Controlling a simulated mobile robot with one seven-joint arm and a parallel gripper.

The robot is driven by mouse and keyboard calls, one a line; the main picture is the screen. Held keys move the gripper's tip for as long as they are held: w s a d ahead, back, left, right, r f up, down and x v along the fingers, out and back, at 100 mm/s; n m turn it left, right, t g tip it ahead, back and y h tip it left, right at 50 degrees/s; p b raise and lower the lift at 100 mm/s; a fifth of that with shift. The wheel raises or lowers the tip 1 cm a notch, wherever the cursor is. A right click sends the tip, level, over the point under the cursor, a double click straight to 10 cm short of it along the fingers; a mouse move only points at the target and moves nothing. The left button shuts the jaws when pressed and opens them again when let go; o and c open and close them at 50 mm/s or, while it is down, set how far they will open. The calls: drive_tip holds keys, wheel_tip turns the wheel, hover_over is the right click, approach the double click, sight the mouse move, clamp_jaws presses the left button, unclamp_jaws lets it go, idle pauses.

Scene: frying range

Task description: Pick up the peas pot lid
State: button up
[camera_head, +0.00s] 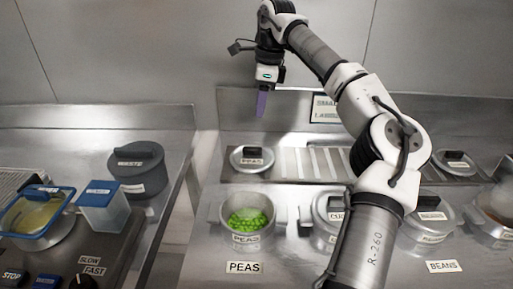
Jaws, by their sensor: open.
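The peas pot lid (251,158) is a round metal lid with a dark handle block and a small label. It lies on the left end of the slatted rack behind the pots. The peas pot (247,218) stands open in front of it, with green peas inside and a PEAS label. My gripper (261,103) is in the air above and a little behind the lid, pointing down with purple fingers. It is open and apart from the lid. The narrow gap between the fingers is hard to see from this side.
Lidded pots (429,220) stand to the right, partly behind my arm. Another lid (455,162) lies at the rack's right end. A gap separates the two counters.

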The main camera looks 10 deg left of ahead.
hover_over(252, 147)
drive_tip(key=d, duration=0.1)
wheel_tip(252, 147, down, 8)
drive_tip(key=shift+s+d+f+p, duration=0.1)
drive_tip(key=shift+s+d+p, duration=0.05)
drive_tip(key=shift+p, duration=0.3)
drive_tip(key=shift+a+f+p, duration=0.25)
drive_tip(key=shift+f+p, duration=0.25)
drive_tip(key=shift+f, duration=0.8)
drive_tip(key=shift+a+f+p, duration=0.2)
drive_tip(key=shift+f+p, duration=0.25)
drive_tip(key=shift+f, duration=0.85)
clamp_jaws()
